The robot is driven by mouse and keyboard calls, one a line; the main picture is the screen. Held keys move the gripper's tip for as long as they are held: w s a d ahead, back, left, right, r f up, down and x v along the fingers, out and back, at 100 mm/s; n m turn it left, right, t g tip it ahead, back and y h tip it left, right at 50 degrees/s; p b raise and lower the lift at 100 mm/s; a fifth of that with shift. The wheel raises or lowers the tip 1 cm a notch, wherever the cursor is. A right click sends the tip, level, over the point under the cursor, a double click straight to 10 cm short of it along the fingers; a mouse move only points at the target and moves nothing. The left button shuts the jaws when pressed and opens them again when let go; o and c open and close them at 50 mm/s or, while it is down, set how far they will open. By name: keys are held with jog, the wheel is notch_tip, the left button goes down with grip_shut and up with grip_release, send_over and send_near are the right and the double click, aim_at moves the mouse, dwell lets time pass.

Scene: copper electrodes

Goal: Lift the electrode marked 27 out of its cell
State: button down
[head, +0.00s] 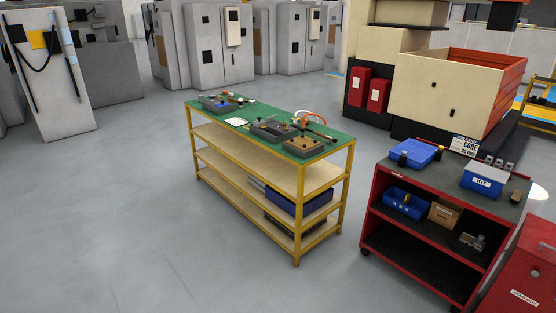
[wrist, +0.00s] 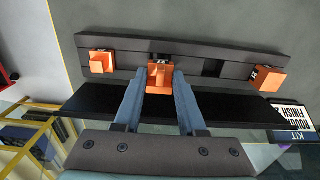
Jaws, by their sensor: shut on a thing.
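The wrist view shows a long dark grey rack (wrist: 125,48) with three orange copper electrodes. My gripper (wrist: 159,88) has its two blue-grey fingers on either side of the middle electrode (wrist: 159,74) and is shut on it. I cannot tell whether this electrode still sits in its cell or is raised. Another electrode stands to the left (wrist: 102,64) and one to the right (wrist: 264,80). Each carries a small dark tag whose number I cannot read surely. A dark empty cell (wrist: 213,68) lies between the middle and right electrodes. My gripper is not visible in the head view.
A black ledge (wrist: 230,113) runs along the near side of the rack. A sign reading KIT ROUGH FINISH (wrist: 291,117) appears upside down at the right. The head view shows a green-topped bench (head: 245,112), a red cart (head: 410,235) and open grey floor (head: 120,220).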

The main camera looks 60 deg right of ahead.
jog(key=shift+r, duration=0.15)
notch_tip(320, 180, up, 6)
jog(key=p, duration=0.6)
jog(key=shift+p, duration=0.35)
jog(key=shift+w, duration=0.1)
